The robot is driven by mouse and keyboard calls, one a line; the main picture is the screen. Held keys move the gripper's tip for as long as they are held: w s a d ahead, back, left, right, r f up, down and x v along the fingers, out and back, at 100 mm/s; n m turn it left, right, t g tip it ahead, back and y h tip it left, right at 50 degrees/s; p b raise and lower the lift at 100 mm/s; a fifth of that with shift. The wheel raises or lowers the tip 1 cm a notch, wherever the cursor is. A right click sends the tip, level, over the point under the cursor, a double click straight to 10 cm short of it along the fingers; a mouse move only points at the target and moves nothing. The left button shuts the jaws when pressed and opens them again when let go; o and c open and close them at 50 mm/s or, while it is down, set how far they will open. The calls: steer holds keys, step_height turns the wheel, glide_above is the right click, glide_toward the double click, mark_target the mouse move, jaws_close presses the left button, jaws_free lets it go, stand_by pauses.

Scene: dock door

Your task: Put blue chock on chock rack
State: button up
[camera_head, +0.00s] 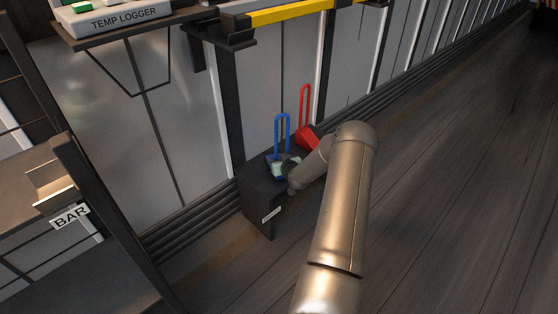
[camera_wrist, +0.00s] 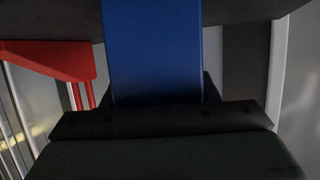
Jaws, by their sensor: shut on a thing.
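The blue chock (camera_head: 277,130), with a tall looped handle, stands upright at the dark chock rack (camera_head: 262,205) in the head view. My gripper (camera_head: 284,166) is at its lower part, just above the rack top, and is shut on it. In the wrist view the blue chock (camera_wrist: 153,50) fills the middle, in front of the dark gripper (camera_wrist: 160,118). Whether its base rests on the rack or hangs just above it cannot be told, as my wrist hides the contact.
A red chock (camera_head: 305,135) with a looped handle stands right behind the blue one; it also shows in the wrist view (camera_wrist: 52,58). A yellow bar (camera_head: 290,13) and a temp logger shelf (camera_head: 125,24) are above. Open floor (camera_head: 450,190) lies to the right.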

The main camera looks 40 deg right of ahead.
steer(key=shift+f, duration=0.1)
steer(key=o, duration=1.7)
steer(key=shift+c, duration=0.2)
